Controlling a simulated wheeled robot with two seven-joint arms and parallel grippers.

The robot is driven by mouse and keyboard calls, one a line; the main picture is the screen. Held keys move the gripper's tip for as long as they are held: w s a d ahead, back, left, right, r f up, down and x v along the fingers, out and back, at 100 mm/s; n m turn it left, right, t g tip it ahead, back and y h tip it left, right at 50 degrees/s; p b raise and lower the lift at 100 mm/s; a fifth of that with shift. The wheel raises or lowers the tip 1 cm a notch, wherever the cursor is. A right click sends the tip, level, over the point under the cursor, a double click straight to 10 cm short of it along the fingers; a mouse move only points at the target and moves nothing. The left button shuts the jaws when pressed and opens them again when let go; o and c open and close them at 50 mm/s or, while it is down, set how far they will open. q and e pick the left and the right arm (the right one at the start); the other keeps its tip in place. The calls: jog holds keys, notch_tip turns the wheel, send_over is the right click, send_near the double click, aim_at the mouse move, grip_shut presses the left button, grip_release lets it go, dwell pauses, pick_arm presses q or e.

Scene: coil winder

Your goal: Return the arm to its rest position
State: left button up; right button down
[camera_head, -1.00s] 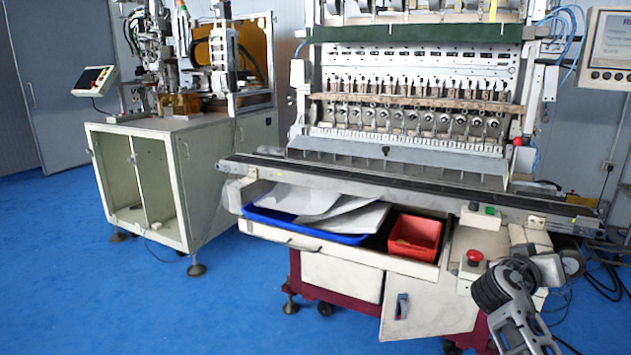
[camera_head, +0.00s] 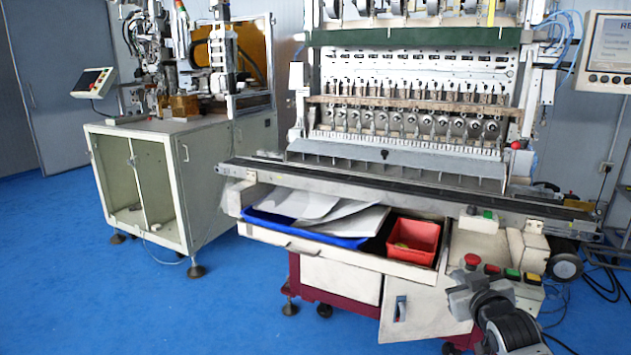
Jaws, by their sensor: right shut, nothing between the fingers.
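My right arm comes in at the lower right corner, with a dark round joint and a grey end. My right gripper (camera_head: 472,295) is at that end, in front of the coil winder's (camera_head: 340,275) lower right front, below its row of buttons. It is shut and holds nothing that I can see. Its fingers are small and hard to make out against the pale cabinet. My left gripper is not in view.
The button box (camera_head: 500,275) with red, green and yellow buttons is just above my right gripper. A red bin (camera_head: 413,243) and blue tray (camera_head: 290,233) sit in the winder's open drawer. A second machine (camera_head: 150,165) stands left. Blue floor (camera_head: 180,315) is clear at front left.

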jog(key=s+a+f+g+y, duration=0.1)
jog(key=s+a+f, duration=0.45)
jog(key=s, duration=0.25)
jog(key=s+a+f+g+y, duration=0.2)
jog(key=s+a+f, duration=0.2)
jog(key=s+f, duration=0.3)
jog(key=s+a+f+g, duration=0.1)
jog(key=s+a, duration=0.2)
jog(key=s, duration=0.6)
jog(key=s+a+f+y, duration=0.1)
jog(key=s+a, duration=0.3)
jog(key=s, duration=0.5)
jog(key=shift+s+a+f+g, duration=0.15)
jog(key=shift+s+f+g, duration=0.25)
